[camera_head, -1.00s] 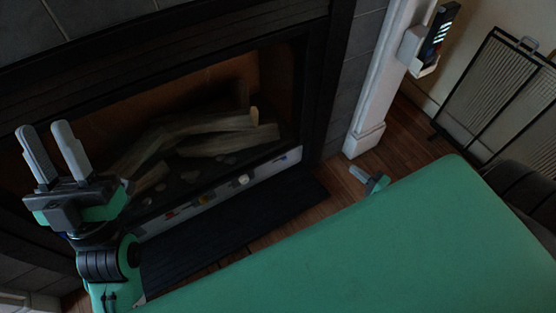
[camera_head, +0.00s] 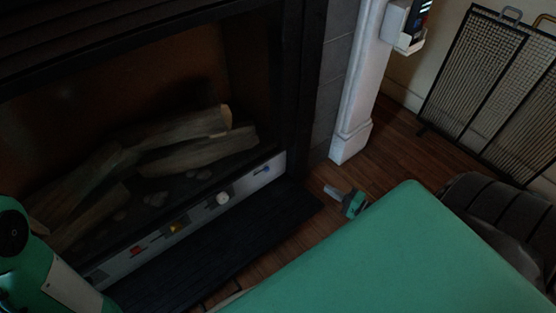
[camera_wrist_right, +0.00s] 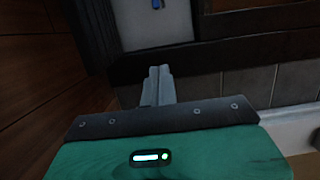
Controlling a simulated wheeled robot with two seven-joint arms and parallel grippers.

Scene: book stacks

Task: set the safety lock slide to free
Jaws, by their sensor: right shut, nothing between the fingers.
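A pale control panel (camera_head: 243,184) runs along the bottom of the fireplace opening. It carries a red part (camera_head: 137,251), a yellow part (camera_head: 174,229), a round white knob (camera_head: 222,198) and a small blue part (camera_head: 262,170) at its right end. I cannot tell for sure which is the safety lock slide. My right gripper (camera_head: 329,189) is shut and empty, to the right of the panel and apart from it. In the right wrist view its fingers (camera_wrist_right: 158,72) are together, below a blue part (camera_wrist_right: 156,4) at the top edge. My left gripper is out of view.
Logs (camera_head: 190,130) lie inside the fireplace. A dark hearth slab (camera_head: 215,250) lies before it. A white pillar (camera_head: 357,90) with a wall-mounted holder (camera_head: 405,28) and a mesh screen (camera_head: 485,80) stand at the right. Wood floor (camera_head: 400,150) is clear between.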

